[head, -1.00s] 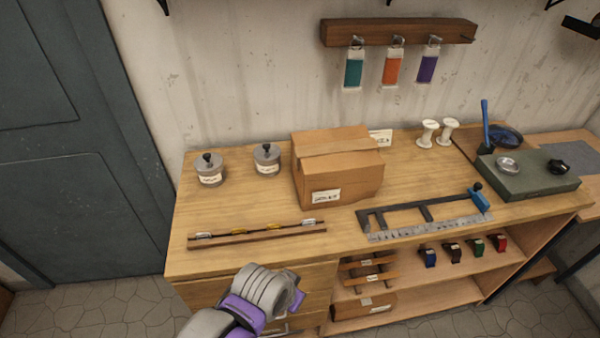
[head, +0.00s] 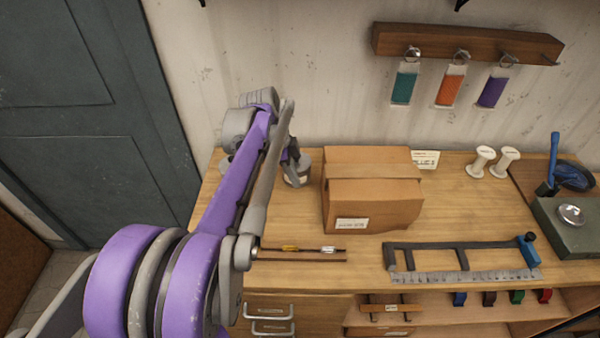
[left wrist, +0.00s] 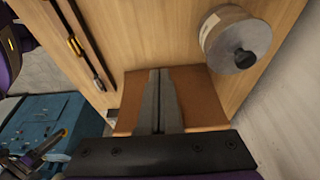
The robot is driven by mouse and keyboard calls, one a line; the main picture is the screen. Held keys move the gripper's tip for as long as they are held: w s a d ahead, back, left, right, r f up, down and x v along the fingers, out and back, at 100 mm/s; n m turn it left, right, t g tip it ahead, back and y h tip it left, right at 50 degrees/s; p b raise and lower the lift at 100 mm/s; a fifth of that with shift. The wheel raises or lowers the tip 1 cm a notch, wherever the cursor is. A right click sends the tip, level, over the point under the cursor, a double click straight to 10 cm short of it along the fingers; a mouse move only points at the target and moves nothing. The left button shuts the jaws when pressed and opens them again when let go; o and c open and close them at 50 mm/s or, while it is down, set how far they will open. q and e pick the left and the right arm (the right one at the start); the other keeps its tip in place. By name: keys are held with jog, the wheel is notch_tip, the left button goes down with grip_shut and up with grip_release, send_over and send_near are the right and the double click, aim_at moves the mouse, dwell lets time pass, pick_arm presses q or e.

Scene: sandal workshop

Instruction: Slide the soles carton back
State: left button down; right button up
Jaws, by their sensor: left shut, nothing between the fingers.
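The soles carton (head: 372,192) is a closed brown cardboard box with a white label on its front, standing on the workbench (head: 450,215). In the left wrist view the carton (left wrist: 197,95) lies behind my left fingers, partly hidden by them. My left gripper (head: 294,158) is to the left of the carton in the head view, near a grey lidded can, and its tips are hard to make out there. In the left wrist view my left gripper (left wrist: 158,72) has its fingers together and empty. Contact with the carton cannot be told. My right gripper is not seen.
A grey can (left wrist: 235,40) with a black knob stands left of the carton. A dark metal frame (head: 455,245) lies to the carton's right. A small card (head: 425,160) and white spools (head: 481,162) are behind.

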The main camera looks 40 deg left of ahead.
pick_arm(q)
jog(key=x, duration=0.6)
jog(key=shift+w+d+f, duration=0.2)
jog(key=shift+w+d, duration=0.9)
jog(key=shift+d, duration=0.15)
jog(key=shift+w+d+f, duration=0.1)
jog(key=shift+w+d, duration=0.2)
jog(key=shift+d, duration=0.05)
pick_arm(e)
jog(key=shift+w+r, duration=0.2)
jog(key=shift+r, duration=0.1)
pick_arm(q)
jog(key=w+d, duration=0.6)
jog(key=d, duration=0.1)
jog(key=w+d, duration=0.6)
jog(key=d, duration=0.1)
jog(key=w+d+p, duration=0.1)
jog(key=w+d, duration=0.5)
jog(key=d, duration=0.1)
jog(key=shift+d, duration=0.3)
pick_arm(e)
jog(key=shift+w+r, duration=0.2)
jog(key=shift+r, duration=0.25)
